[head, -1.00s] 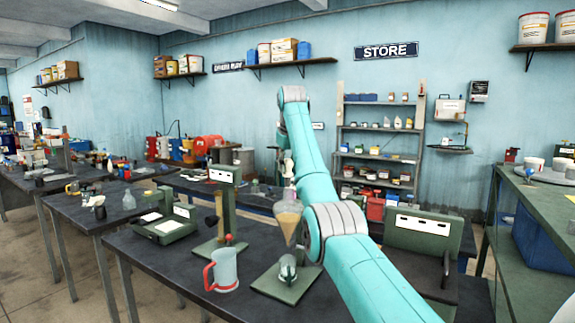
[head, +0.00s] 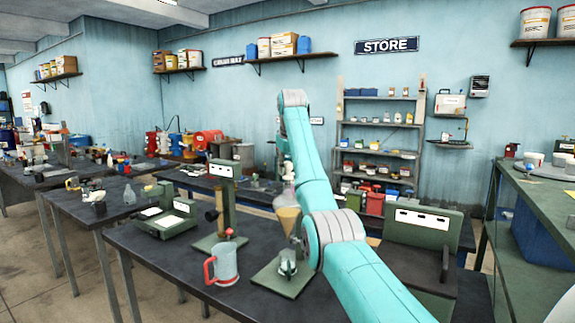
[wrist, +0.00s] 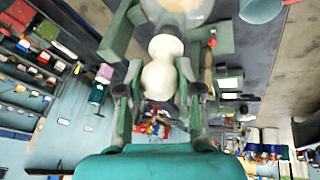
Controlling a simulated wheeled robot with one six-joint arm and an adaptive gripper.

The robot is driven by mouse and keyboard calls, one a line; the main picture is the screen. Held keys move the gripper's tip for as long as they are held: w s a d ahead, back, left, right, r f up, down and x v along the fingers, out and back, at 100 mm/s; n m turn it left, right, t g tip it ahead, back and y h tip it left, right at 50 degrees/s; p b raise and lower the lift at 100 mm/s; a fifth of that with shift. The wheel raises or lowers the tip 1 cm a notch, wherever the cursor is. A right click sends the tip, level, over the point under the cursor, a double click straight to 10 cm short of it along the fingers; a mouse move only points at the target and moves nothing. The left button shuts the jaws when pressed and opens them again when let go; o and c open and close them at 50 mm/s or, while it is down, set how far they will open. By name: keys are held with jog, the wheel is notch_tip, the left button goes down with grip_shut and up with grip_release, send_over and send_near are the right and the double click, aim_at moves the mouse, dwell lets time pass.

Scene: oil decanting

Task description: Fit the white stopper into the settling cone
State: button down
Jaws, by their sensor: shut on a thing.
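The white stopper (wrist: 162,75) is a pale, rounded, two-lobed piece between the fingers of my gripper (wrist: 158,85) in the wrist view. My gripper is shut on it. The settling cone (head: 288,218) is clear glass with amber liquid in its lower part, upright above a green base on the front bench in the head view. Its pale round body shows at the top edge of the wrist view (wrist: 190,10), beyond the stopper. My arm partly covers the cone's right side in the head view. I cannot tell whether stopper and cone touch.
A grey mug with a red handle (head: 224,263) stands left of the cone's green base plate (head: 282,282). A green post stand (head: 222,200) is behind the mug. A green box-like unit (head: 420,240) stands right of my arm. The bench's front-left top is clear.

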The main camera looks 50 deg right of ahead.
jog(key=shift+f, duration=0.5)
jog(key=shift+f, duration=0.3)
jog(key=c, duration=0.7)
grip_release()
jog(key=shift+r, duration=5)
